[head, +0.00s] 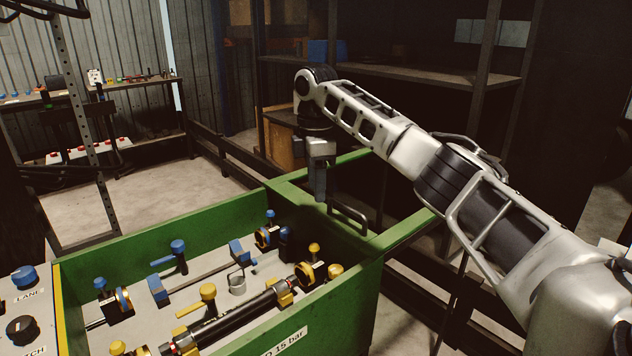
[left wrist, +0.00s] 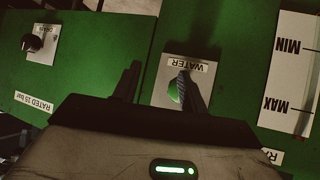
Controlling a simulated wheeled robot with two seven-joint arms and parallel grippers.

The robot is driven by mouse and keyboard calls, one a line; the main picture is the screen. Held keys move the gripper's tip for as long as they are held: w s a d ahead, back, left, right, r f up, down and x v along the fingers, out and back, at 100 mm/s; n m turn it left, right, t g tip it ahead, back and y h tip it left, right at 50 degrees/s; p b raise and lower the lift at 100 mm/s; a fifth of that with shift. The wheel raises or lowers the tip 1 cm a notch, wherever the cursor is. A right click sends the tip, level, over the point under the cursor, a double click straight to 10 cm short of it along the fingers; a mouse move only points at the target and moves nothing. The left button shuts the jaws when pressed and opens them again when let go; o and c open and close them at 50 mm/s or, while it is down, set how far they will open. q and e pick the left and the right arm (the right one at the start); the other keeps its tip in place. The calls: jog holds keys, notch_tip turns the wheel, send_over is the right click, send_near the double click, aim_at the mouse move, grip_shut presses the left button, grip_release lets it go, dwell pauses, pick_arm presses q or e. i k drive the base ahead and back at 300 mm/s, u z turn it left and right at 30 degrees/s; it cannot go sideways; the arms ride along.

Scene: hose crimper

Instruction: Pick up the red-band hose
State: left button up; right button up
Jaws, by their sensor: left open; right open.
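A thick black hose (head: 238,316) lies slantwise in the green-walled bin (head: 343,290) in the head view, between yellow fittings. A small reddish patch shows near its lower left end; I cannot tell whether this is a full red band. My right gripper (head: 319,196) points down above the bin's far right corner, behind and above the hose and apart from it. It is open and empty. My left gripper (left wrist: 160,82) shows only in the left wrist view.
Blue-handled and yellow-handled valves (head: 178,250) and fittings crowd the bin around the hose. A metal handle (head: 347,214) stands near my right gripper. A control panel (head: 24,310) is at lower left. Shelves (head: 400,68) stand behind; the floor (head: 165,195) beyond the bin is clear.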

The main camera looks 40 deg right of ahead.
aim_at(182, 342)
jog(key=k, duration=1)
